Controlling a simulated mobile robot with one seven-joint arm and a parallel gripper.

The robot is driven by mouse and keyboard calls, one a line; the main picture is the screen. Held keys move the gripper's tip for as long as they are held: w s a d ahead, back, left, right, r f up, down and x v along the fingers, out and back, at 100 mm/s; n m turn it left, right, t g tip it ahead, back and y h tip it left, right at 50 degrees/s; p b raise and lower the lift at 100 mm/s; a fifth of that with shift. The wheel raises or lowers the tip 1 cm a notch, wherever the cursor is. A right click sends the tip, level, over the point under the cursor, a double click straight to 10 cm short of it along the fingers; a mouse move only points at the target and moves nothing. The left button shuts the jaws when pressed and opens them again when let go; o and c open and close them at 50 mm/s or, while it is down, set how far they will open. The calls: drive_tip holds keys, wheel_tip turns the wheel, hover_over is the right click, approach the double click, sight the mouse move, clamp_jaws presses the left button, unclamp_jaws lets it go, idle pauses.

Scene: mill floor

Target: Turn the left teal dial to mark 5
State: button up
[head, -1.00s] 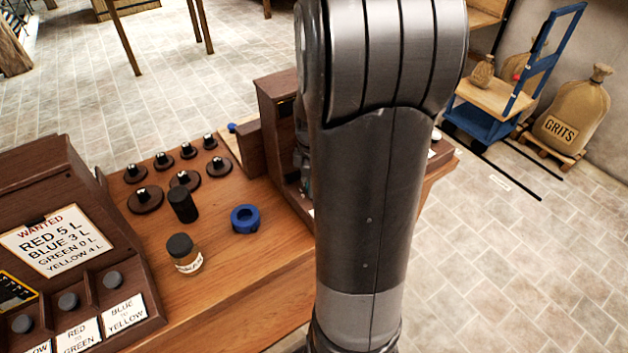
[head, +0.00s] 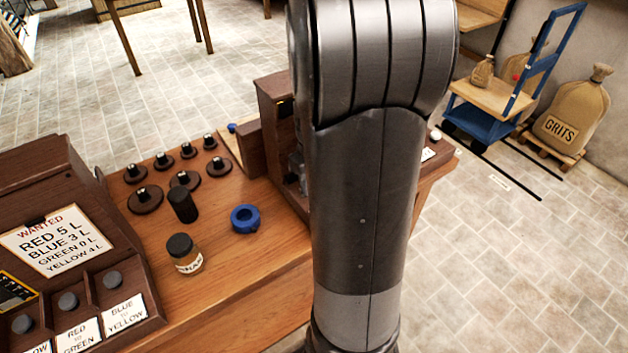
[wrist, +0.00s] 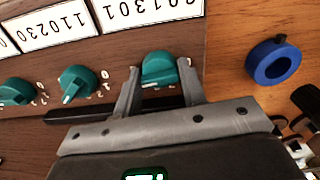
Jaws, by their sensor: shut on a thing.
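In the wrist view my gripper (wrist: 160,90) has its two fingers on either side of a teal dial (wrist: 158,68), shut on it. This dial is the rightmost of the three in that picture. A pale pointer line shows on its lower edge, but the mark it points to is hidden or too small to read. A middle teal dial (wrist: 78,82) and another teal dial (wrist: 15,92) at the left edge stand free, with small marks beside them. In the head view my arm hides the gripper and the dials.
A blue ring (wrist: 273,62) lies on the wooden bench, also seen in the head view (head: 245,218). White number cards (wrist: 150,8) sit above the dials. A jar (head: 184,253), a black cylinder (head: 182,206) and several dark knobbed discs (head: 145,198) stand left of the ring.

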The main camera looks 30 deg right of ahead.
drive_tip(key=shift+m, duration=0.4)
drive_tip(key=o, duration=1)
wheel_tip(320, 180, up, 11)
drive_tip(key=shift+f, duration=0.1)
idle(0.5)
drive_tip(key=s+a+r+t, duration=0.2)
drive_tip(key=s+a, duration=0.2)
drive_tip(key=a, duration=0.1)
drive_tip(key=s+a+r+t, duration=0.1)
drive_tip(key=s+a+r, duration=0.2)
drive_tip(key=a, duration=0.3)
drive_tip(key=s+a+r+t, duration=0.2)
drive_tip(key=s+a, duration=0.3)
drive_tip(key=a, duration=0.1)
drive_tip(key=shift+a+r+t, duration=0.15)
drive_tip(key=shift+a+t, duration=0.1)
drive_tip(key=shift+t, duration=0.05)
